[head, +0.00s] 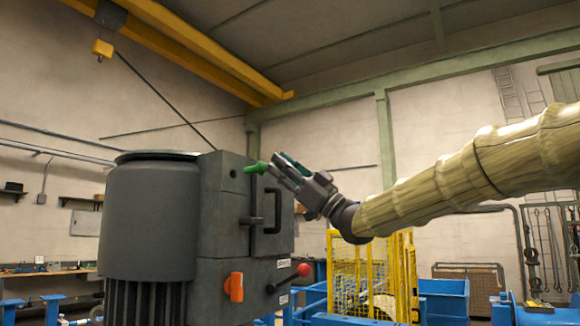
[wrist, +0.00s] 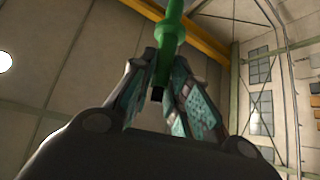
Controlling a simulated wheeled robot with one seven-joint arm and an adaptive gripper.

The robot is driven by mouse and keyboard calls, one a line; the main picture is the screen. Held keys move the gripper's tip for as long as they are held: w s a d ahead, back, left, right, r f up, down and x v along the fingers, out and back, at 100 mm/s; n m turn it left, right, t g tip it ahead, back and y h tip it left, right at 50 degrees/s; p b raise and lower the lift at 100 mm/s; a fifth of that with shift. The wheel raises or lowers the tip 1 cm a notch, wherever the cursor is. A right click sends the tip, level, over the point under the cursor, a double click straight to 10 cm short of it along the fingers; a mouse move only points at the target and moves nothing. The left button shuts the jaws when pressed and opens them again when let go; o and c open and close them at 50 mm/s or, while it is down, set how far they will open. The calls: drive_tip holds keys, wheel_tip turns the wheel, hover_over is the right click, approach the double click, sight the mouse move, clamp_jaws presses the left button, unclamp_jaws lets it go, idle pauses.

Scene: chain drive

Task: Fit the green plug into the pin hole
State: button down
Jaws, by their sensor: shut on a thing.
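The green plug (head: 254,168) sticks out to the left of my gripper (head: 274,168), beside the upper part of the grey machine (head: 222,215). In the wrist view the green plug (wrist: 170,32) stands between the two fingers of my gripper (wrist: 166,68), which are shut on it. A dark tip shows at its lower end there. A small dark round spot (head: 233,173) on the machine's face, left of the plug, may be the pin hole; I cannot tell for sure. In the head view the plug overlaps the machine's edge, and I cannot tell whether they touch.
A black handle (head: 272,205) stands out from the machine just below my gripper. Lower down are an orange part (head: 234,287) and a red-knobbed lever (head: 303,270). A yellow cage (head: 350,275) and a blue bin (head: 443,298) stand behind. The air above the machine is clear.

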drive_tip(key=shift+w+a+f, duration=0.1)
drive_tip(key=shift+w+a, duration=1.05)
drive_tip(key=shift+a, duration=0.1)
drive_tip(key=shift+w+a, duration=0.1)
drive_tip(key=shift+w+f, duration=0.1)
drive_tip(key=shift+d, duration=0.2)
drive_tip(key=shift+a, duration=0.1)
idle(1.0)
drive_tip(key=shift+a, duration=0.1)
idle(0.3)
drive_tip(key=shift+w+a+p, duration=0.35)
drive_tip(key=shift+w+a, duration=0.5)
drive_tip(key=shift+a, duration=0.35)
drive_tip(key=shift+w+a+p, duration=0.3)
drive_tip(key=shift+w+a, duration=0.55)
drive_tip(key=shift+a, duration=0.3)
idle(0.8)
